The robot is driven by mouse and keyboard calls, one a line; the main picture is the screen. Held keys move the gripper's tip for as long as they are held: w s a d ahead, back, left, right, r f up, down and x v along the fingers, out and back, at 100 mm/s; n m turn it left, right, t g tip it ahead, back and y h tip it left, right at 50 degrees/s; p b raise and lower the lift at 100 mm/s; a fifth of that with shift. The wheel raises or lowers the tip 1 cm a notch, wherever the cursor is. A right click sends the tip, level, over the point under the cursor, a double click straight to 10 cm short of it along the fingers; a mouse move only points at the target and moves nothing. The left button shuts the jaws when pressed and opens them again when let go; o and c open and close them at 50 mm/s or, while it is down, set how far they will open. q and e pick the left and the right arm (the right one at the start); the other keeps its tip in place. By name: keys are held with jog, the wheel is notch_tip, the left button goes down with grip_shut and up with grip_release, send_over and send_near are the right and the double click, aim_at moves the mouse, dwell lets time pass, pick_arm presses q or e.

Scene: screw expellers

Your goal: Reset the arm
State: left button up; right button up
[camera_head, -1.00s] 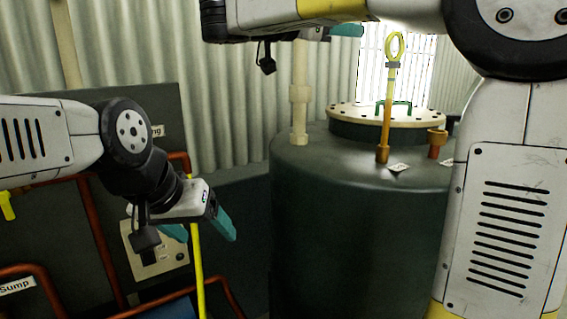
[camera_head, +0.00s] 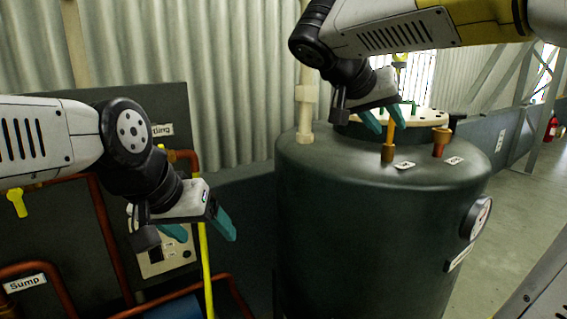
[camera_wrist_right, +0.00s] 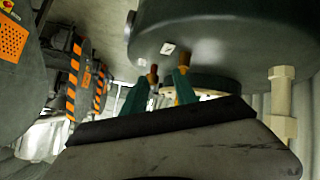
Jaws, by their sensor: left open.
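My left gripper (camera_head: 204,230) is open and empty, teal fingers pointing down, in front of the pipework at the left. My right gripper (camera_head: 384,122) hangs over the dark green tank (camera_head: 340,230), its two teal fingers apart. In the right wrist view its fingers (camera_wrist_right: 160,95) also show spread, with nothing clearly between them. A yellow dipstick (camera_head: 390,136) stands upright in a brown fitting on the tank top. In the head view the right gripper hides its middle. I cannot tell whether a finger touches it.
A second brown fitting (camera_head: 440,140) and a flanged lid (camera_head: 428,116) are on the tank top. A gauge (camera_head: 479,217) is on its side. A yellow vertical pipe (camera_head: 206,270) and brown pipes (camera_head: 105,240) are near my left gripper.

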jog(key=s+a+f+n+y, duration=0.3)
jog(key=s+f+y, duration=0.2)
jog(key=f, duration=0.3)
jog(key=s+a+f+n+y, duration=0.2)
jog(key=s+f+y, duration=0.3)
jog(key=s+f, duration=0.3)
jog(key=shift+a+f+n+y, duration=0.3)
jog(key=shift+a+n, duration=0.1)
jog(key=shift+a, duration=0.25)
dwell(0.6)
